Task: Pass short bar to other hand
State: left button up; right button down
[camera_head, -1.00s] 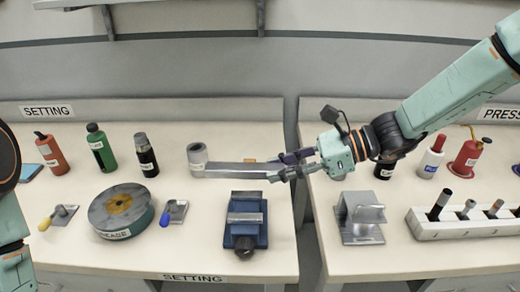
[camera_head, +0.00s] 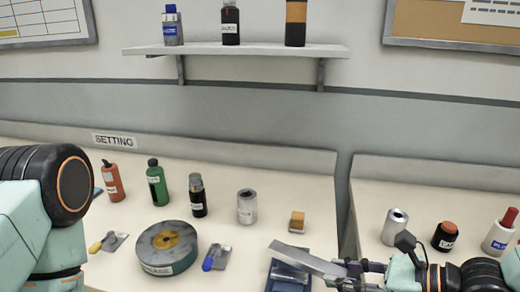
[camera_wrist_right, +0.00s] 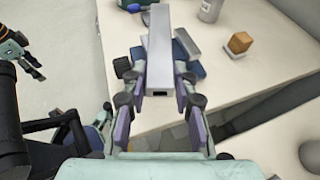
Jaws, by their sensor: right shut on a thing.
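The short bar (camera_head: 307,260) is a flat grey metal strip. My right gripper (camera_head: 352,270) is shut on one end of it, at the lower right of the head view. The bar's free end points up and left, above the blue vise (camera_head: 288,278). In the right wrist view the bar (camera_wrist_right: 160,45) sticks out lengthwise from between the fingers (camera_wrist_right: 160,88). My left arm shows at the left of the head view, but its gripper is outside that view. What looks like my left gripper (camera_wrist_right: 22,52) is at the wrist view's left edge, too small to judge its jaws.
A round grey-green tin (camera_head: 167,248), several bottles, a grey cylinder (camera_head: 247,206) and an orange-brown block (camera_head: 297,221) stand on the left table. A gap separates it from the right table (camera_head: 375,205). A shelf (camera_head: 235,50) hangs above.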

aim_at(323, 271)
jog(key=shift+w+a+r, duration=0.1)
jog(key=shift+r, duration=0.05)
jog(key=shift+w+a+r+n+g+y, duration=0.2)
jog(key=shift+a+n+g, duration=0.1)
jog(key=shift+a, duration=0.25)
jog(key=shift+w+a+r+n+g+y, duration=0.1)
jog(key=shift+a+r+n+g+y, duration=0.15)
jog(key=shift+a, duration=0.25)
jog(key=shift+w+a+r+n+g, duration=0.2)
jog(key=shift+a+r+n+g, duration=0.1)
jog(key=shift+a+n+g, duration=0.25)
pick_arm(q)
jog(key=shift+c, duration=0.3)
pick_arm(e)
jog(key=w+a+r+n+g, duration=0.1)
jog(key=a+r+n+g, duration=0.1)
jog(key=a, duration=0.3)
jog(key=w+a+r+n+g+y, duration=0.1)
jog(key=a+r+n+g, duration=0.2)
jog(key=a, duration=0.3)
jog(key=shift+w+a+n+g, duration=0.2)
jog(key=shift+w+n+g, duration=0.25)
jog(key=shift+g, duration=0.45)
jog(key=shift+r+y, duration=0.1)
jog(key=shift+y, duration=0.15)
